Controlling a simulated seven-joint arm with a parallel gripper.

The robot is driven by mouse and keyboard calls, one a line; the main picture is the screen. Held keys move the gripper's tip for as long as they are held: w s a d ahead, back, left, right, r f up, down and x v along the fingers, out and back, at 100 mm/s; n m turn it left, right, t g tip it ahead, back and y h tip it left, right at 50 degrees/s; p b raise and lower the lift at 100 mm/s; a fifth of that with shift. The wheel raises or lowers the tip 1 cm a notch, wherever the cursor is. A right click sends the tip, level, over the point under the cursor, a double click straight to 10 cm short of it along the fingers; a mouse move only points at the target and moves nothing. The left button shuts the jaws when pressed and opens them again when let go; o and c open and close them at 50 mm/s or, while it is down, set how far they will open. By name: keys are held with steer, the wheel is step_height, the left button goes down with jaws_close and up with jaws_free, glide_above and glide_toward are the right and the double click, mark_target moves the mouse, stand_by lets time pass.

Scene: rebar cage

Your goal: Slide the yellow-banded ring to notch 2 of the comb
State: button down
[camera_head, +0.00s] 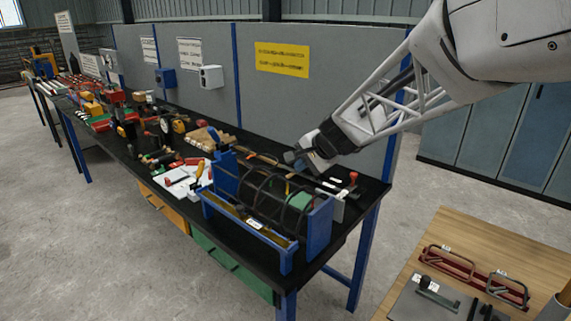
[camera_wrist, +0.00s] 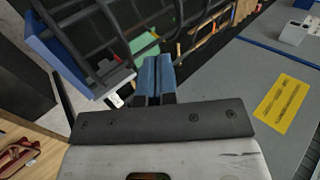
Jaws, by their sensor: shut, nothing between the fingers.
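The rebar cage (camera_head: 262,192) has several dark rings on long bars, set between blue end plates in a blue frame. In the wrist view the cage (camera_wrist: 100,35) fills the upper left, beside a blue end plate (camera_wrist: 55,50). I cannot surely pick out the yellow band on any ring, nor the comb's notch numbers. My gripper (camera_head: 293,158) is at the back side of the cage, above the bench. In the wrist view its blue fingers (camera_wrist: 154,75) are together with nothing between them, close to the cage bars; contact cannot be told.
A green block (camera_head: 299,200) shows behind the cage bars. The black bench (camera_head: 345,210) holds tools and a white paper (camera_head: 183,180) to the left. A grey partition with a yellow sign (camera_head: 282,59) stands behind.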

steer(key=shift+s+d+r, duration=0.25)
steer(key=shift+s+r, duration=0.05)
steer(key=shift+r, duration=0.05)
steer(key=shift+w+a, duration=0.1)
steer(key=w+a+r+n+g+h, duration=0.3)
steer(key=w+a+n+g+h, duration=0.5)
steer(key=w+a+n, duration=0.6)
steer(key=shift+a+n, duration=1.2)
steer(key=shift+n, duration=0.8)
steer(key=shift+w+f, duration=0.1)
steer(key=shift+f, duration=0.05)
steer(key=s+d+f, duration=0.2)
steer(key=f, duration=0.3)
steer(key=s+d+f, duration=0.3)
steer(key=f, duration=0.2)
